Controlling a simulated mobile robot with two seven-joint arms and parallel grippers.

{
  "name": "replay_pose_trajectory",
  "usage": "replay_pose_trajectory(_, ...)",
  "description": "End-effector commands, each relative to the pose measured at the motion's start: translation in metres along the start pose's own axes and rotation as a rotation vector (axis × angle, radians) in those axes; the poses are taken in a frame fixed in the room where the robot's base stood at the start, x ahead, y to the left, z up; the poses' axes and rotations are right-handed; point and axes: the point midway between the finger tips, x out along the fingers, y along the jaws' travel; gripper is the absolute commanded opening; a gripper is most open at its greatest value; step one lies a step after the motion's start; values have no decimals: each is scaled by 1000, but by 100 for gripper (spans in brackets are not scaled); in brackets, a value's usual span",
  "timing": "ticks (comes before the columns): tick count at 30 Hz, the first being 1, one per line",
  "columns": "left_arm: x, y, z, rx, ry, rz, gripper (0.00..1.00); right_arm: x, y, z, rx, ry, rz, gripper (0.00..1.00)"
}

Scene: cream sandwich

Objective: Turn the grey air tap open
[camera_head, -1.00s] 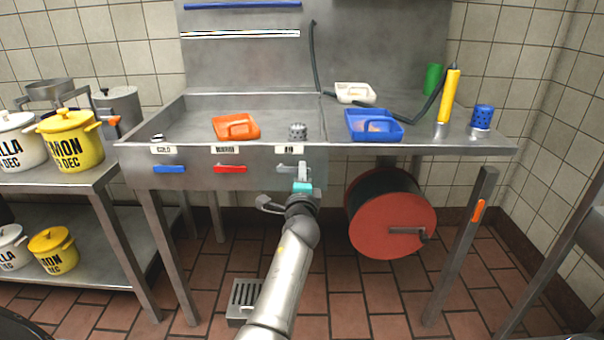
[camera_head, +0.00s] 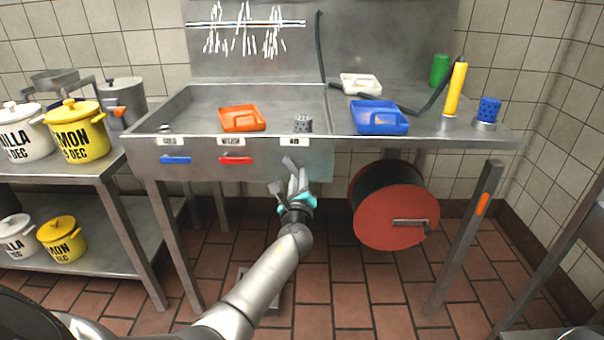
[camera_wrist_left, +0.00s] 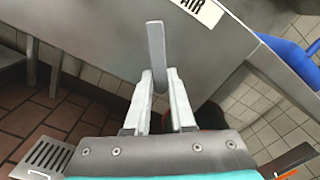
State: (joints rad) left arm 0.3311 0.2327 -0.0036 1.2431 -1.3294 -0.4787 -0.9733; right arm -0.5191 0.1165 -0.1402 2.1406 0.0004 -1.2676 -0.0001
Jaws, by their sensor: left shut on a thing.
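The grey air tap (camera_head: 289,162) is on the sink's front panel under the AIR label (camera_head: 295,142), right of the blue and red taps. Its lever slants down to the right in the head view. My left gripper (camera_head: 298,173) comes up from below and is shut on the lever. In the left wrist view the lever (camera_wrist_left: 156,40) stands up from between the two fingers (camera_wrist_left: 160,78), its lower end partly hidden by them. My right gripper is not in view.
The blue tap (camera_head: 175,160) and red tap (camera_head: 236,160) lie level to the left. A red hose reel (camera_head: 392,225) hangs below the sink at right. White streaks (camera_head: 243,40) show below the bar on the back panel. Orange (camera_head: 242,118) and blue (camera_head: 378,118) trays sit above.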

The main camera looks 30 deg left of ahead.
Motion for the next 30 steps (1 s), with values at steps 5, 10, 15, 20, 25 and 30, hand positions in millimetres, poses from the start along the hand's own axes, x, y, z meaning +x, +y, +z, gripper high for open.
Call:
replay_pose_trajectory(5,1,8,4,172,-2,0,0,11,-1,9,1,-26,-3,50)
replay_pose_trajectory(10,1,16,6,324,-2,0,0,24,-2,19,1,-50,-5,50)
replay_pose_trajectory(15,1,22,8,451,-2,0,0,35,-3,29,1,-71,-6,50)
replay_pose_trajectory(20,1,26,10,539,-3,1,0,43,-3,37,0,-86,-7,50)
replay_pose_trajectory(25,1,29,12,601,-3,1,0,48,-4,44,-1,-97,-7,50)
replay_pose_trajectory(30,1,30,12,630,-3,1,0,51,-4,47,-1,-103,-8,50)
